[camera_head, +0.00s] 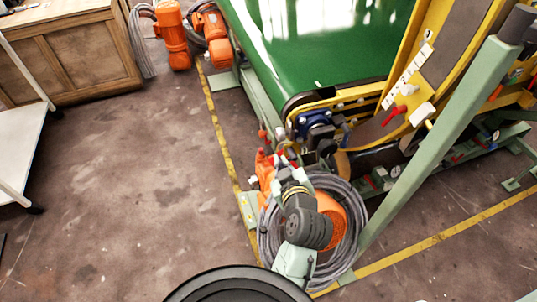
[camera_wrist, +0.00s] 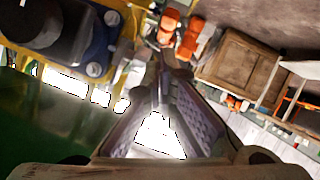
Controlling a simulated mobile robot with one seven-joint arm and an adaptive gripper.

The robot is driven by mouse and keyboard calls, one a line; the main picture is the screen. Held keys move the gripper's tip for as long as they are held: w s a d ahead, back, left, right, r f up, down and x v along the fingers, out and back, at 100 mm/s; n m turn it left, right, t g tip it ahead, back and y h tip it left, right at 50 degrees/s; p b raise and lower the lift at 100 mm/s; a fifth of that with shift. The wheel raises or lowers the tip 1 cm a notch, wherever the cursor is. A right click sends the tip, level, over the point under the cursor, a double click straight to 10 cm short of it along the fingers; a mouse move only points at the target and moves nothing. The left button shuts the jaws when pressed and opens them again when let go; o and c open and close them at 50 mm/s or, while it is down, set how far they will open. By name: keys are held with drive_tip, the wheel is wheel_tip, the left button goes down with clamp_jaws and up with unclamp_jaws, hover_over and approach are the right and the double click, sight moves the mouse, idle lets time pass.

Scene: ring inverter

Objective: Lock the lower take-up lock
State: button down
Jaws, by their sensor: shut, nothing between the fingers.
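No part can be told for certain as the lower take-up lock. A blue bearing block (camera_head: 314,119) with a dark round part sits at the near corner of the green belt (camera_head: 315,45). A blue housing with pale bolt heads (camera_wrist: 97,48) also shows at upper left in the wrist view, beside my fingers. A red handle (camera_head: 394,115) stands out on the yellow frame farther right. My gripper (camera_wrist: 168,66) is shut and empty, its fingers meeting in the middle of the wrist view. In the head view my arm's end is hard to tell from the clutter near the belt corner.
A coil of grey cable (camera_head: 347,245) lies around an orange motor below the belt corner. A sloping green post (camera_head: 437,135) stands to the right. Orange motors (camera_head: 173,38) and a wooden cabinet (camera_head: 75,55) are at the back left. The floor (camera_head: 130,190) at left is clear.

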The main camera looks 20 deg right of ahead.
drive_tip(key=shift+s+d+f, duration=0.1)
drive_tip(key=shift+s+f, duration=0.2)
drive_tip(key=w+d+f+b, duration=0.1)
drive_tip(key=w+d+f, duration=0.1)
drive_tip(key=w+f, duration=0.5)
drive_tip(key=shift+w+d+f+b, duration=0.3)
drive_tip(key=shift+w+d+b, duration=0.1)
drive_tip(key=shift+w, duration=0.3)
drive_tip(key=shift+w+a+f+b, duration=0.1)
drive_tip(key=shift+w+f+b, duration=0.05)
drive_tip(key=shift+b, duration=0.2)
